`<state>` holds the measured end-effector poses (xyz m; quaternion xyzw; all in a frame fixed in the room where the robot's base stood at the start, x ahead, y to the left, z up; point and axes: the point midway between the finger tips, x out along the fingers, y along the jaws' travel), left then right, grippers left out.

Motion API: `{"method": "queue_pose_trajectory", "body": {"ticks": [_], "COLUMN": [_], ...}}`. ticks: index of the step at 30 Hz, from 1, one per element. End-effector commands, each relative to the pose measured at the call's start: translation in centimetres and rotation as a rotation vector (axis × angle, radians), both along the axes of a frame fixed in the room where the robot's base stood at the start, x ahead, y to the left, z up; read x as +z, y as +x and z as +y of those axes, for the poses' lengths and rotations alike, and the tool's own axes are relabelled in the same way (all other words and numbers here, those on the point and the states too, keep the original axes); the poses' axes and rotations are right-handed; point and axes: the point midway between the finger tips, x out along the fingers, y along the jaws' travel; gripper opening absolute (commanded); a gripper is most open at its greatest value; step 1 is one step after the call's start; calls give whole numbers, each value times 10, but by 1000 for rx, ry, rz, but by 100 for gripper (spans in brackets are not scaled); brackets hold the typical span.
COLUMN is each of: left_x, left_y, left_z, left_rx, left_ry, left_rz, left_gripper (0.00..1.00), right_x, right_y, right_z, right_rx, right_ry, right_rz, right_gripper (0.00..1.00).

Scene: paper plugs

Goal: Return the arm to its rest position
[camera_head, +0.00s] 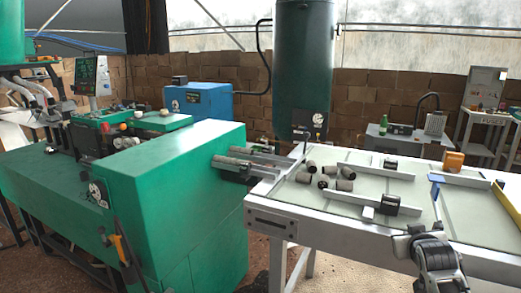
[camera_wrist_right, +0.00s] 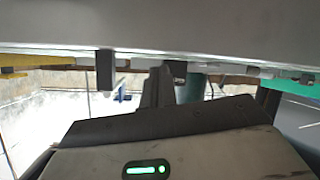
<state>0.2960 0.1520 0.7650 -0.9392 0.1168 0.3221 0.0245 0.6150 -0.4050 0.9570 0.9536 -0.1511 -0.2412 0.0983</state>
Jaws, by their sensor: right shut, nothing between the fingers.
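My right arm (camera_head: 437,258) reaches in at the lower right of the head view, by the front edge of the white worktable (camera_head: 300,222). In the right wrist view my right gripper (camera_wrist_right: 160,88) is shut and empty, seen beyond its dark body with a green light. A grey surface fills the top of that view, close above the gripper; I cannot tell whether they touch. My left gripper is not in view.
A large green machine (camera_head: 190,185) stands left of the table, with metal rails (camera_head: 255,162) leading onto it. Low metal strips with black blocks (camera_head: 390,202) and an orange box (camera_head: 453,161) are on the table. A dark green tank (camera_head: 303,70) stands behind.

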Motion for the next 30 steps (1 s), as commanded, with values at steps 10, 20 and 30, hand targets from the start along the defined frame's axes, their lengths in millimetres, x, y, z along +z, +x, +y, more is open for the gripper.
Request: {"method": "queue_pose_trajectory", "body": {"ticks": [10,20,30], "left_x": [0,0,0], "left_y": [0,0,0], "left_z": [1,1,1], "left_rx": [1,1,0], "left_ry": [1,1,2], "left_rz": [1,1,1], "left_gripper": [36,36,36], "right_x": [-161,-192,-191], "right_y": [-164,-303,-318], "right_z": [149,243,253], "right_rx": [315,452,462], "right_ry": [73,269,297], "right_rz": [131,188,191], "right_gripper": [0,0,0]}}
